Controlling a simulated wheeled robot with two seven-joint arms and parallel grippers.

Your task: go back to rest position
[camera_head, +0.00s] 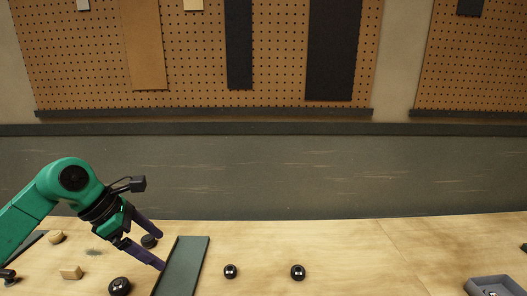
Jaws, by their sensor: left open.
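My left gripper (160,248) shows at the lower left, its arm coming in from the left edge. Its two dark fingers are spread apart and nothing is held between them. The fingertips hang over the wooden table (370,255), close to the upper left part of a dark green-grey slab (188,262). I cannot tell whether the lower finger touches the slab. My right gripper does not show.
Dark round knobs stand left of the slab (120,286) and right of it (230,271), (298,272). Small wooden blocks (70,272) lie at the left. A grey tray (475,284) sits at the lower right. A pegboard (200,60) hangs behind. The table's right middle is clear.

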